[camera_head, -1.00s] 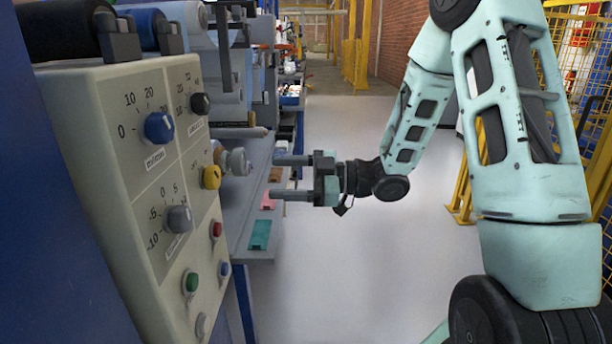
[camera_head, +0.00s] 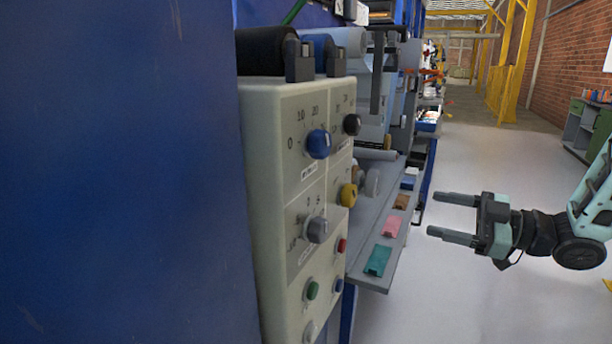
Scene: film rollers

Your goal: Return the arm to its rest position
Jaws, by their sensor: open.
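My gripper (camera_head: 440,216) is in the right part of the head view. Its two grey fingers point left and stand apart, with nothing between them. It hangs in free air to the right of the control panel (camera_head: 290,188) and the grey shelf (camera_head: 368,275), touching neither. My arm (camera_head: 590,215) is pale green with black joints. Only its wrist and a short part of a link show; the rest is outside the right edge of the view.
The panel carries a blue knob (camera_head: 318,144), a yellow knob (camera_head: 348,195) and several other controls. Coloured pieces, such as a teal one (camera_head: 378,260), lie on the shelf. A blue wall (camera_head: 120,170) fills the left. The pale floor (camera_head: 470,165) is clear behind my gripper.

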